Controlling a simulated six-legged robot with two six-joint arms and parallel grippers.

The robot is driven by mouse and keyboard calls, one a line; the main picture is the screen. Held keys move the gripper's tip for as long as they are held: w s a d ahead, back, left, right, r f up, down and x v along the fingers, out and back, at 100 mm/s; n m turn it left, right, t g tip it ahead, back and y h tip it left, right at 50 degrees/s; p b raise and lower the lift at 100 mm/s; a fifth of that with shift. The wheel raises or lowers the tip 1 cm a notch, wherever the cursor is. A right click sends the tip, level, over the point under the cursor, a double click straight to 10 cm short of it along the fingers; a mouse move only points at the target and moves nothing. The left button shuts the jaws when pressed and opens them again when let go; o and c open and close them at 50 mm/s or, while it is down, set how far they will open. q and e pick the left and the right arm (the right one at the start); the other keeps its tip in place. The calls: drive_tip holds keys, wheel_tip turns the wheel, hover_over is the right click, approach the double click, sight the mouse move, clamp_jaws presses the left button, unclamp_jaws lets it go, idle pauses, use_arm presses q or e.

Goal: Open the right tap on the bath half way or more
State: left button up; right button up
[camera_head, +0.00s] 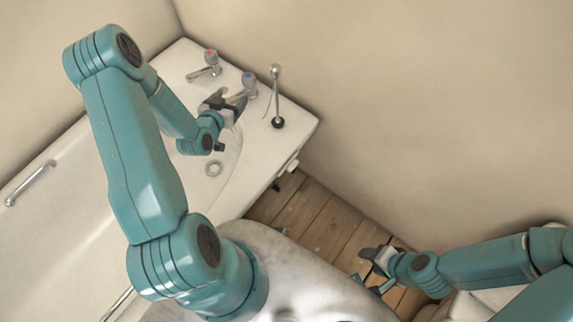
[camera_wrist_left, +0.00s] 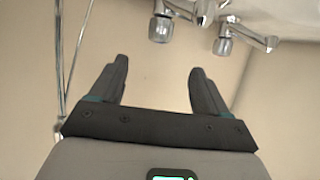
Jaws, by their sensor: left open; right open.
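The right tap (camera_head: 249,82), with a blue-marked clear knob, stands at the bath's far end. In the left wrist view, which looks upside down, its knob (camera_wrist_left: 160,29) hangs at the top, just beyond the finger gap. The left tap (camera_head: 211,58) has a red-marked top; it also shows in the left wrist view (camera_wrist_left: 223,45). My left gripper (camera_head: 228,98) is close beside the right tap, partly covering its spout. Its fingers (camera_wrist_left: 158,67) are open with nothing between them. My right gripper (camera_head: 369,268) is open and empty above the wooden floor.
A chrome shower fitting (camera_head: 276,95) with a hose stands right of the right tap; its hose (camera_wrist_left: 63,75) runs down the left wrist view's left side. The white bath (camera_head: 60,205) has a grab rail (camera_head: 30,183) and a drain (camera_head: 213,169). Walls close in behind the taps.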

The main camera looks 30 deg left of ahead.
use_arm(q)
drive_tip(key=d+f+g+h, duration=0.1)
drive_tip(key=d, duration=0.3)
drive_tip(key=d+f+g+h, duration=0.1)
drive_tip(key=d+f, duration=0.1)
drive_tip(key=d, duration=0.2)
drive_tip(key=s+d+f+g+h, duration=0.1)
drive_tip(key=d+f+h, duration=0.1)
drive_tip(key=d, duration=0.3)
drive_tip(key=shift+f+g, duration=0.25)
drive_tip(key=shift+g, duration=0.05)
drive_tip(key=s+d+f+g+h, duration=0.1)
drive_tip(key=d, duration=0.2)
drive_tip(key=s+d+f+g, duration=0.1)
drive_tip(key=s+d, duration=0.1)
drive_tip(key=d, duration=0.2)
drive_tip(key=s+d+f+g+h, duration=0.1)
drive_tip(key=d, duration=0.2)
drive_tip(key=shift+s+d+m+g+h, duration=0.2)
drive_tip(key=shift+s+m+g+h, duration=0.1)
drive_tip(key=shift+g, duration=0.1)
